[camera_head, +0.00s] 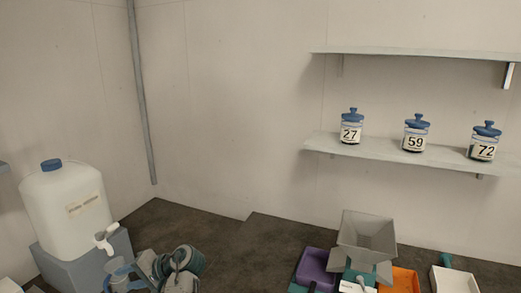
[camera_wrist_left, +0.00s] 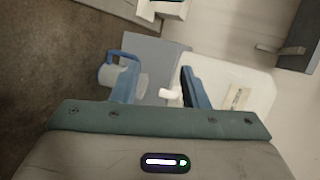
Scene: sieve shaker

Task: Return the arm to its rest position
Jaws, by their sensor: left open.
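My left gripper (camera_head: 140,270) is at the lower left of the head view, near the front of the grey stand. In the left wrist view it (camera_wrist_left: 160,88) is open, with two blue fingers apart. A clear beaker with a blue handle (camera_wrist_left: 107,74) shows behind and beside the left-hand finger, which partly hides it. It also shows in the head view (camera_head: 117,268), in front of the stand. I cannot tell whether the finger touches it. My right gripper is in neither view.
A white jug (camera_head: 68,210) with a blue cap and white tap stands on a grey stand (camera_head: 70,267). A grey hopper (camera_head: 367,236), purple tray (camera_head: 314,268), orange tray (camera_head: 403,279) and white tray (camera_head: 455,281) are at right. Jars numbered 27, 59 and 72 stand on a shelf (camera_head: 395,153).

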